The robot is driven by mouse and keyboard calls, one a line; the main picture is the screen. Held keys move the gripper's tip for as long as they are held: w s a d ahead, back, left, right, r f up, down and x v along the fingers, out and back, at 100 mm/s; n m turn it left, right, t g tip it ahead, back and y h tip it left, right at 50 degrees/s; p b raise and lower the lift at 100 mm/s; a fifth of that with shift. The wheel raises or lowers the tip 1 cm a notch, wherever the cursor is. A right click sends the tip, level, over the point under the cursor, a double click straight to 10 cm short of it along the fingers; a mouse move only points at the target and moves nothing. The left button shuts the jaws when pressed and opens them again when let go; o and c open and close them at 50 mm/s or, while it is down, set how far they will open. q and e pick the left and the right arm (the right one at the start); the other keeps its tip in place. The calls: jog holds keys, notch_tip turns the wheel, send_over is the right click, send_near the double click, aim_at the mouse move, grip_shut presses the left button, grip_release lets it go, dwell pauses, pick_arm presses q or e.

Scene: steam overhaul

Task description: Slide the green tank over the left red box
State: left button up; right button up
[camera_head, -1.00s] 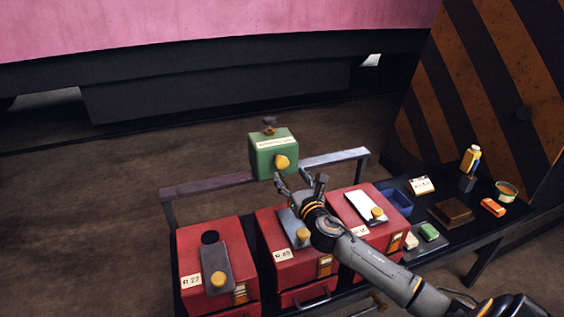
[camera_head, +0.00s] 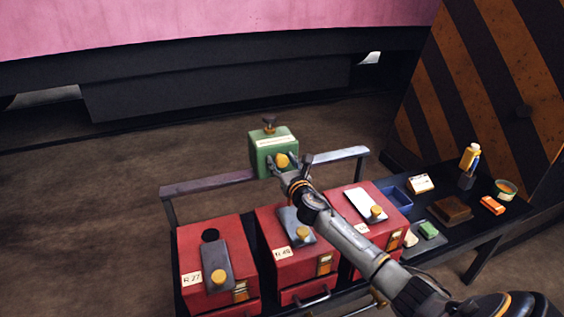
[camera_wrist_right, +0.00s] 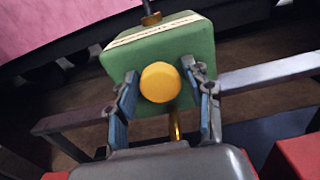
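The green tank (camera_head: 263,150) sits at the rail (camera_head: 207,184) behind the red boxes, right of the middle of the rail's visible left part. It has a yellow knob (camera_wrist_right: 160,82) on its front and a dark valve on top. The left red box (camera_head: 212,252), labelled R 27, has a dark round hole and a grey plate with a yellow knob on top. My right gripper (camera_wrist_right: 166,88) is open, its fingers on either side of the yellow knob; contact is not clear. My left gripper is not in view.
The middle red box (camera_head: 275,238) and right red box (camera_head: 355,198) stand beside the left one. A blue tray (camera_head: 397,200), brown block (camera_head: 451,210) and small items lie on the dark table to the right. A striped panel (camera_head: 500,90) rises behind them.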

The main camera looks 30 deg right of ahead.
grip_shut()
jog(key=w+a, duration=0.3)
jog(key=a, duration=0.9)
jog(key=w+a, duration=0.2)
jog(key=a, duration=1)
jog(key=shift+w+a, duration=0.3)
jog(key=shift+w, duration=0.1)
jog(key=shift+o, duration=0.4)
grip_release()
jog(key=o, duration=0.4)
jog(key=shift+w+a, duration=0.1)
jog(key=shift+a, duration=0.15)
jog(key=shift+c, duration=0.2)
jog(key=shift+d, duration=0.1)
